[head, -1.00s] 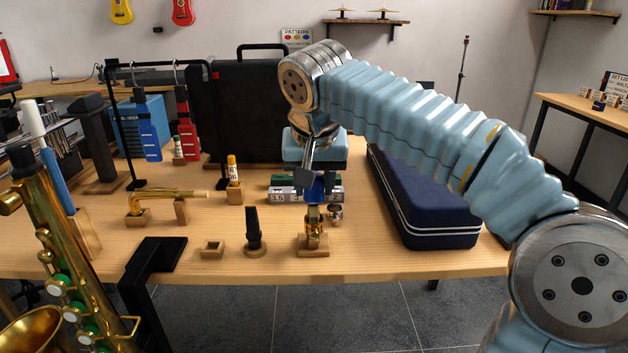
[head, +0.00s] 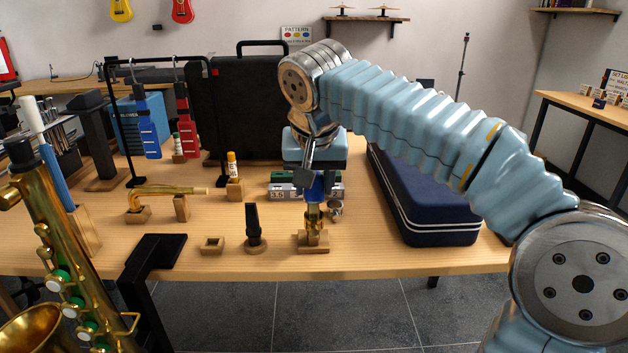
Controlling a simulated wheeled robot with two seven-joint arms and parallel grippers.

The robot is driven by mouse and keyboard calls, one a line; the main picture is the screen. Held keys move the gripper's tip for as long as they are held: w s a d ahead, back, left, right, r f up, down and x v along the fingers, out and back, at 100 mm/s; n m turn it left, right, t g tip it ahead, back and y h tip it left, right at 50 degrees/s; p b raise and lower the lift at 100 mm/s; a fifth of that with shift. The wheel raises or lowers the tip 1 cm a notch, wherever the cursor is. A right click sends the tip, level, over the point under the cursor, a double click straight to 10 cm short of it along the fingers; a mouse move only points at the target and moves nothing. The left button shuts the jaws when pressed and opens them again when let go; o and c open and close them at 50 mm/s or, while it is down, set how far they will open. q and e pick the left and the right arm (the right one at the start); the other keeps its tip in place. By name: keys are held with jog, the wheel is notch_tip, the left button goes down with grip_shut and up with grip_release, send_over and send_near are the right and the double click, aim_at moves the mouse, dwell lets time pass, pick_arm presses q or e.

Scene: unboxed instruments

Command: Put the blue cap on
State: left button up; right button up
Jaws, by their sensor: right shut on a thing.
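My right gripper (head: 314,178) hangs above the front middle of the wooden table and is shut on the blue cap (head: 316,190). Its dark fingers hide part of the cap. Directly below the cap, a small brass mouthpiece (head: 313,216) stands upright in a wooden holder (head: 313,245). The cap's lower end is at the top of the mouthpiece; I cannot tell whether they touch or how far the cap is over it. My left gripper is not in view.
A black mouthpiece (head: 254,226) on a round base and a small wooden block (head: 211,245) stand to the left. A small metal cup (head: 334,209) is close on the right. A navy case (head: 425,205) lies further right. A saxophone (head: 58,255) fills the left foreground.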

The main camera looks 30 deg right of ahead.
aim_at(314, 198)
jog(key=shift+f+b, duration=1.35)
jog(key=shift+f, duration=0.45)
dwell(0.9)
dwell(0.4)
jog(key=o, duration=1.2)
jog(key=shift+c, duration=0.9)
jog(key=shift+r, duration=0.1)
jog(key=shift+p+v, duration=2.25)
jog(key=shift+v, duration=0.7)
